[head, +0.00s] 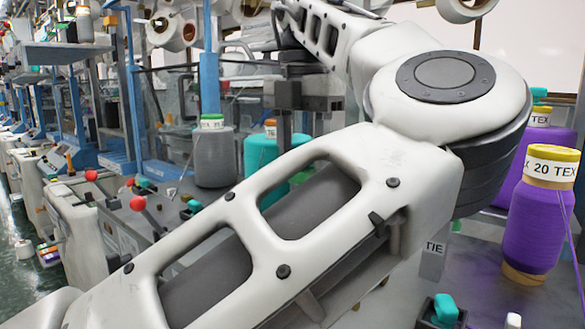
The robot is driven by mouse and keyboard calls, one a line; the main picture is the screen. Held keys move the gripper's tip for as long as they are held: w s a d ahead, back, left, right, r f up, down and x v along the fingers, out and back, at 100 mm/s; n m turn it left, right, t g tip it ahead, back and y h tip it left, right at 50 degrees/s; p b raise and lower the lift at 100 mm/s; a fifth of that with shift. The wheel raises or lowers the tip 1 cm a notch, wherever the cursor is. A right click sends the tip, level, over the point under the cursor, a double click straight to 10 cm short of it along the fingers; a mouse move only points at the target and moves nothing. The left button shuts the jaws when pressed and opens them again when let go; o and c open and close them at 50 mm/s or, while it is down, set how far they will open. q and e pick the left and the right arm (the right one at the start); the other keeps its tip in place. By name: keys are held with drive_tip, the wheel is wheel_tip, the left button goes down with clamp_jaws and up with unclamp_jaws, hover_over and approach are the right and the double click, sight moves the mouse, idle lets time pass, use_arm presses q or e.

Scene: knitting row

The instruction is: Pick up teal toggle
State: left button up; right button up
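A teal toggle (445,308) stands on a small black base at the bottom right, by the lower picture edge. A white toggle tip (514,321) shows to its right, cut off by the edge. Smaller teal toggles (194,206) show farther off on the left, beside red ball knobs. My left arm crosses the view from the lower left to an elbow right of centre, then runs up and left to the top edge. I do not make out either gripper. The arm hides much of the middle of the scene.
A purple yarn cone (540,225) with a yellow-topped label stands right, another purple cone (546,133) behind it. A grey cone (212,158) and a teal cone (259,152) stand behind my arm. Knitting machines with blue frames (132,110) line the left. Dark flat surface lies around the near toggle.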

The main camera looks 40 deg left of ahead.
use_arm(q)
drive_tip(key=c, duration=0.9)
wheel_tip(320, 180, up, 10)
drive_tip(key=shift+r+p, duration=0.1)
drive_tip(key=shift+p, duration=0.4)
